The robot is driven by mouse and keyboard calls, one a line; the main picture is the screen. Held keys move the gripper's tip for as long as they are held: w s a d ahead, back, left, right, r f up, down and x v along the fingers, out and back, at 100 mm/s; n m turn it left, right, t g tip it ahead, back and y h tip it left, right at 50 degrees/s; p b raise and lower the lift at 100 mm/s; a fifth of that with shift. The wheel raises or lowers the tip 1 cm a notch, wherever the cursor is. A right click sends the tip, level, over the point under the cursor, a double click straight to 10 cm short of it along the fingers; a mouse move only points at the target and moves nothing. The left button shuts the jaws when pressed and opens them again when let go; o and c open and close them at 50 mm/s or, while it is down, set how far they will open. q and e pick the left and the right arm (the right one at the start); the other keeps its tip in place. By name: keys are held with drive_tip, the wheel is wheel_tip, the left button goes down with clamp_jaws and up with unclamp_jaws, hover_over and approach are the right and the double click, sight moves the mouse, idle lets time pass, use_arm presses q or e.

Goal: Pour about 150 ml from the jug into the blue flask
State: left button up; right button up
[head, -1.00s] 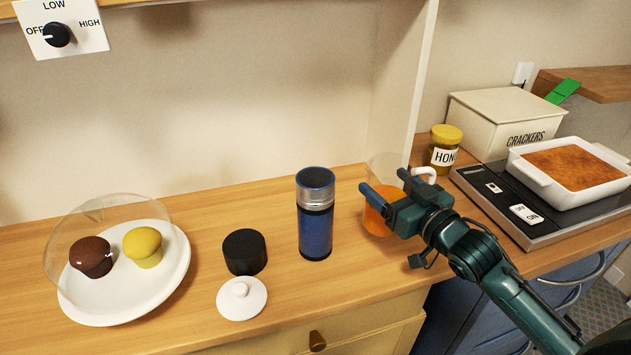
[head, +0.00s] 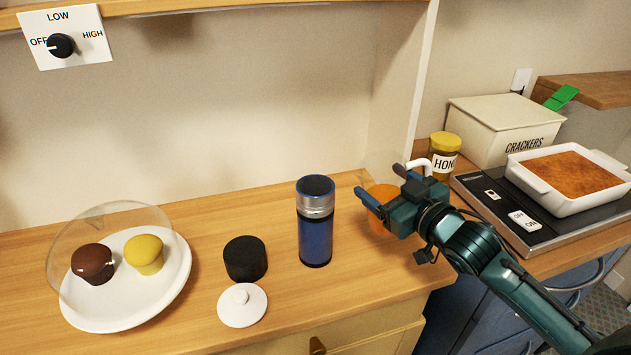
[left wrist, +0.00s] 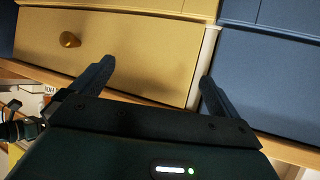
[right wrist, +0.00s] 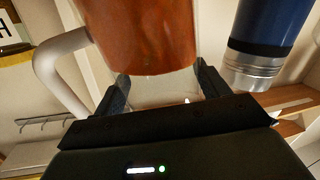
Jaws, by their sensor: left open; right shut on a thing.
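The jug (head: 379,208) is clear with orange liquid and a white handle. My right gripper (head: 382,184) is shut on it, just right of the flask, and hides part of it. The jug looks tilted a little toward the flask. In the right wrist view the jug (right wrist: 140,35) sits between the fingers, apart from the flask (right wrist: 270,30). The blue flask (head: 315,238) stands upright and uncapped on the counter, with a silver neck. Its inside level cannot be seen. My left gripper (left wrist: 157,72) is open and empty, facing the drawer fronts; it is outside the head view.
A black cap (head: 245,259) and a white lid (head: 242,306) lie left of the flask. A plate (head: 110,318) with two muffins under a clear dome is further left. A honey jar (head: 443,158), cracker box (head: 490,125) and baking dish (head: 565,205) on a hob stand right.

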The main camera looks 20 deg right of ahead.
sight(361, 166)
drive_tip(key=shift+a+r+n+p, duration=0.45)
drive_tip(key=shift+a+r+n, duration=0.2)
drive_tip(key=shift+r+n, duration=0.25)
drive_tip(key=shift+a+r+n+g+h+p, duration=0.45)
drive_tip(key=shift+a+n+p, duration=0.15)
drive_tip(key=shift+a+n, duration=0.1)
drive_tip(key=shift+w+a+r+n+p, duration=0.1)
drive_tip(key=shift+a+r+n+p, duration=0.3)
drive_tip(key=shift+n, duration=0.1)
drive_tip(key=shift+r+p, duration=0.65)
drive_tip(key=shift+p, duration=0.05)
drive_tip(key=shift+a+r+n+h+p, duration=0.1)
drive_tip(key=shift+r+n+h+p, duration=0.15)
drive_tip(key=shift+r+n+p, duration=0.15)
drive_tip(key=shift+n+g, duration=0.25)
drive_tip(key=shift+n, duration=0.05)
drive_tip(key=shift+a+f, duration=0.1)
drive_tip(key=shift+f, duration=0.05)
use_arm(q)
drive_tip(key=shift+s+a+r+n+g+y, duration=0.15)
drive_tip(key=shift+a+r+n+g+y, duration=0.1)
drive_tip(key=shift+a, duration=0.3)
drive_tip(key=shift+s+a+r+n+g+y, duration=0.15)
drive_tip(key=shift+a+r+y, duration=0.1)
drive_tip(key=shift+a, duration=0.25)
use_arm(e)
drive_tip(key=shift+n, duration=0.3)
